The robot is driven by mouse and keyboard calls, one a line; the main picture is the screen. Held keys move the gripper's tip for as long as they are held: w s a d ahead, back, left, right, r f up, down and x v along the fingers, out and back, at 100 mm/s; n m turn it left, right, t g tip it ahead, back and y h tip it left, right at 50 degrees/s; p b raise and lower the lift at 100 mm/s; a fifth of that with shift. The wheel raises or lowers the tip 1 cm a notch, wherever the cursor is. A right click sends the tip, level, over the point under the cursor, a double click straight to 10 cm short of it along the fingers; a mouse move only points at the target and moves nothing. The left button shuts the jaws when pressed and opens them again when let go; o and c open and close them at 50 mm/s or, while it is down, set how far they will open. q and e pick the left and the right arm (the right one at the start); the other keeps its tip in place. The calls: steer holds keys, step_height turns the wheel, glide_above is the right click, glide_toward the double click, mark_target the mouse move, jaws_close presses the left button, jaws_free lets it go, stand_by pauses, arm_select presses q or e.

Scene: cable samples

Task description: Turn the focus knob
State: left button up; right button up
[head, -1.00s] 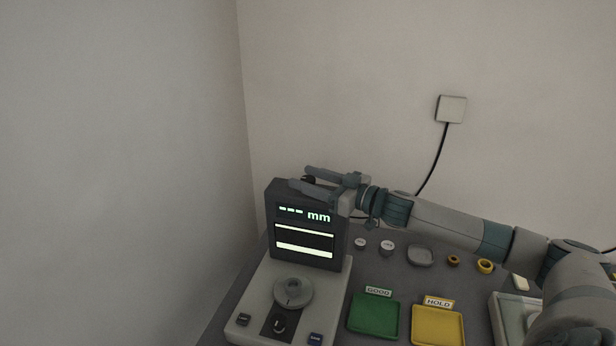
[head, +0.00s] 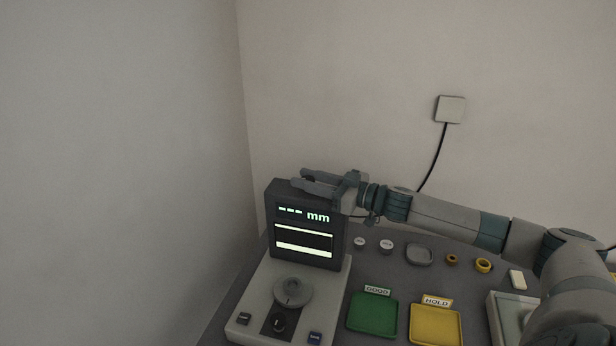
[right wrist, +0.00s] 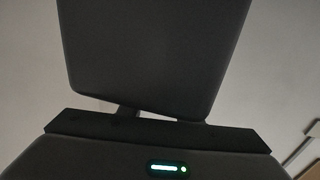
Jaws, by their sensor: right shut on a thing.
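The measuring device is a dark grey display housing (head: 272,212) with a lit screen (head: 304,231) reading dashes and "mm". It stands at the back of a light base (head: 262,287). My right gripper (head: 306,182) reaches in from the right over the top of the housing. Its fingers are close together, shut on the small dark focus knob at the housing top. The fingers hide nearly all of the knob, so its turn cannot be seen. In the right wrist view a big dark shape (right wrist: 155,55) fills the middle, and the knob cannot be made out. My left gripper is not in view.
A green tray (head: 372,316) and a yellow tray (head: 437,326) lie to the right. Small round pieces and yellow rings (head: 483,265) lie behind them. Walls stand left and behind.

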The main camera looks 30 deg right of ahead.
steer(key=shift+r+n+g+y+p, duration=0.25)
steer(key=shift+n+g+y+p, duration=0.6)
steer(key=shift+y, duration=0.35)
steer(key=shift+f+n+g+y, duration=0.15)
steer(key=shift+n+g+y, duration=0.8)
steer(key=shift+y, duration=0.05)
steer(key=o, duration=1)
steer(key=shift+o, duration=0.2)
steer(key=shift+s+d+f, duration=0.1)
